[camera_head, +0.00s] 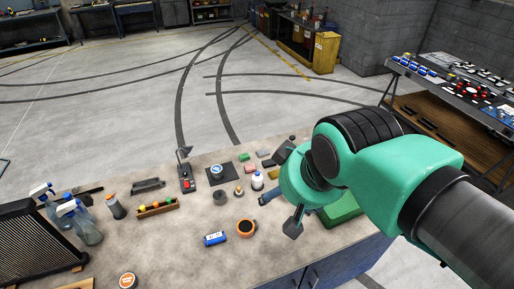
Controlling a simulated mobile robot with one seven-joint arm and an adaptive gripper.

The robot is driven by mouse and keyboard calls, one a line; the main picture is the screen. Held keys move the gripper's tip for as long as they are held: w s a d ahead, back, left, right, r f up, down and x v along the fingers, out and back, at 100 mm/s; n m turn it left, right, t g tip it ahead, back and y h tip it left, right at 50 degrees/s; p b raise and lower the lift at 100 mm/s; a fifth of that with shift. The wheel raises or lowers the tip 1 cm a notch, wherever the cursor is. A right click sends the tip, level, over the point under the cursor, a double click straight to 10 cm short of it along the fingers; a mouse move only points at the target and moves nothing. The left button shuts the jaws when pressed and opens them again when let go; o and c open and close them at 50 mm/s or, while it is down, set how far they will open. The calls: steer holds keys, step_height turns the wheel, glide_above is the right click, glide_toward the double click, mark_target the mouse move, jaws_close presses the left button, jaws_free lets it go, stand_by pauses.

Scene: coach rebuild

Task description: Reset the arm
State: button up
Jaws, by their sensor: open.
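My arm (385,160) is a green and dark grey jointed arm that comes in from the right edge. It reaches over the right part of the workbench. My gripper (278,177) hangs over the bench's right side, below the green wrist. Its dark fingers are spread apart, one toward the left and one lower down. Nothing shows between them. The wrist hides part of the gripper and some of the bench behind it.
The workbench (180,245) holds spray bottles (85,222), a black grille (30,245), a red-based device (187,178), a white bottle (257,181), a blue box (215,239), a dark cup (246,227) and a green box (340,208). Its front middle is mostly clear.

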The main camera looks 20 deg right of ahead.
step_height(320, 180, down, 17)
steer(key=b, duration=1.6)
steer(key=shift+b, duration=0.4)
